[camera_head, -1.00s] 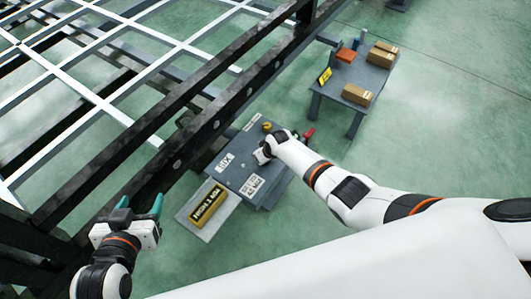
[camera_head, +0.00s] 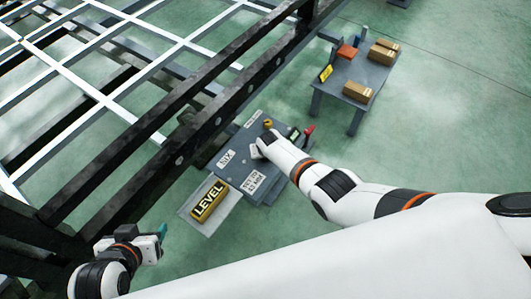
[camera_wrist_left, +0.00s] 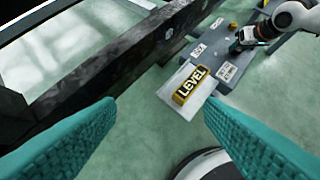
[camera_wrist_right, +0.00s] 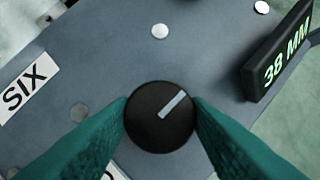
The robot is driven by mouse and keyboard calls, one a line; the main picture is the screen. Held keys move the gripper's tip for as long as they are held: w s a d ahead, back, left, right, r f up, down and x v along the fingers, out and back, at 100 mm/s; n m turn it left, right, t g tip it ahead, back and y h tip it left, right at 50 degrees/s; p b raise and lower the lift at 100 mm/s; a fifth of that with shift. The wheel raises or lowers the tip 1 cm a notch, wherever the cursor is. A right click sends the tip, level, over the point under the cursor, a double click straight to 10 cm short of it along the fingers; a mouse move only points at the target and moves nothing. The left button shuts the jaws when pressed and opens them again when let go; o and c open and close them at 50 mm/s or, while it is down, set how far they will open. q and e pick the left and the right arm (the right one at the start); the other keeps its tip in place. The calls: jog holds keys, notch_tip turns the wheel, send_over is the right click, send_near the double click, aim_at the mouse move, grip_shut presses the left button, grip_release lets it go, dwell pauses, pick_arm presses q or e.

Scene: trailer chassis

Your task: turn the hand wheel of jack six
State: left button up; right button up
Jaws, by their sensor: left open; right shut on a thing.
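The hand wheel (camera_wrist_right: 150,125) is a round black knob with a white pointer mark tilted to the upper right. It sits on the grey jack box (camera_head: 232,175), beside a label "SIX" (camera_wrist_right: 24,88). My right gripper (camera_wrist_right: 160,112) is shut on the hand wheel, one teal finger on each side. In the head view my right arm hides the wheel. A display (camera_wrist_right: 285,58) on the box reads "38 MM". A yellow-framed sign (camera_head: 208,201) in front of the box reads "LEVEL". My left gripper (camera_wrist_left: 160,112) is open and empty, apart from the box.
The dark chassis beam (camera_head: 180,160) with its white lattice frame runs along the left, close behind the box. A grey table (camera_head: 365,75) with cardboard boxes (camera_head: 384,51) and an orange bin (camera_head: 347,52) stands at the back right. Green floor is clear between them.

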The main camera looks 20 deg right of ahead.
jog(key=o, duration=1)
pick_arm(q)
jog(key=shift+s, duration=0.1)
pick_arm(e)
jog(key=shift+s+r+p, duration=0.1)
jog(key=shift+r+p, duration=0.15)
jog(key=shift+p, duration=0.05)
pick_arm(q)
jog(key=s+a+g+y+p, duration=0.1)
jog(key=s+a+g+p, duration=0.2)
jog(key=s, duration=0.4)
pick_arm(e)
jog(key=v, duration=0.3)
jog(key=shift+r, duration=0.1)
pick_arm(q)
notch_tip(320, 180, down, 19)
jog(key=d+g+p, duration=0.1)
jog(key=g+p, duration=0.1)
jog(key=p, duration=0.3)
jog(key=shift+r, duration=0.2)
pick_arm(e)
jog(key=v, duration=0.8)
